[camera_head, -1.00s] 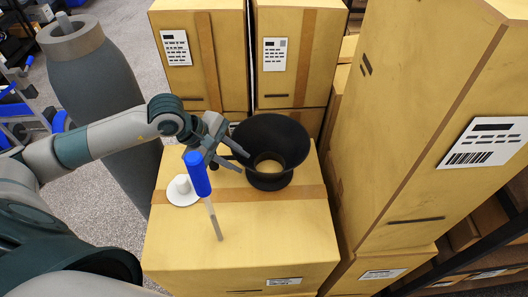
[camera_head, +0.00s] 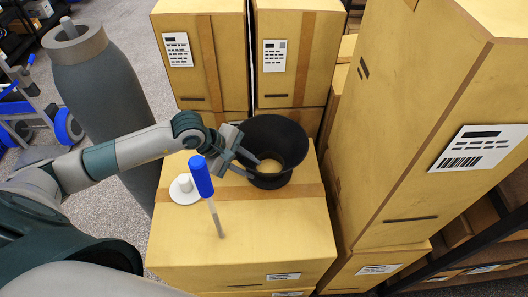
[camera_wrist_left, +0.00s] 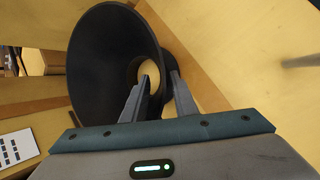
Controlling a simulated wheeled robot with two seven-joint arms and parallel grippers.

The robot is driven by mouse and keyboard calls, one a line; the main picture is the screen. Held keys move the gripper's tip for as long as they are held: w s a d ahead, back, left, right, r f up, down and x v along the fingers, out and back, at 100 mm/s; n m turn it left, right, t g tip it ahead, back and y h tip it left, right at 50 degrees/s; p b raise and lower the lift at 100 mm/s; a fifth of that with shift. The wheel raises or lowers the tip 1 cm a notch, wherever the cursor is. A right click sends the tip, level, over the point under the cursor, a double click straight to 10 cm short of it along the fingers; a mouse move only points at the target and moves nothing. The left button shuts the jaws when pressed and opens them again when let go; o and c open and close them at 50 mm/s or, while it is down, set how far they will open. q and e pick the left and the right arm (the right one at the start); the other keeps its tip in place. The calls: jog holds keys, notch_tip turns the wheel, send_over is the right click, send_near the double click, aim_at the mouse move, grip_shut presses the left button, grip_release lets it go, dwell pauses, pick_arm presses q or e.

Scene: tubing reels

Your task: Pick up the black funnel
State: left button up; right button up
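The black funnel (camera_head: 282,128) stands on a cardboard box, its wide mouth facing up; cardboard shows through its hole. My left gripper (camera_head: 257,168) is at the funnel's near left side. In the left wrist view, the funnel (camera_wrist_left: 95,55) fills the upper left and middle. The left gripper's fingers (camera_wrist_left: 161,78) are apart, with a stretch of dark funnel wall between them. One finger overlaps the funnel's inside and the other lies toward its outer side. I cannot tell whether they touch it. My right gripper is out of view.
The box (camera_head: 275,230) also bears a blue-handled tool (camera_head: 201,178) standing upright and a white disc-shaped piece (camera_head: 184,189), both near my left forearm. Tall boxes (camera_head: 425,120) crowd the right, and more boxes (camera_head: 205,60) stand behind.

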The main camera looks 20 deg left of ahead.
pick_arm(q)
jog(key=shift+x, duration=1.1)
grip_shut()
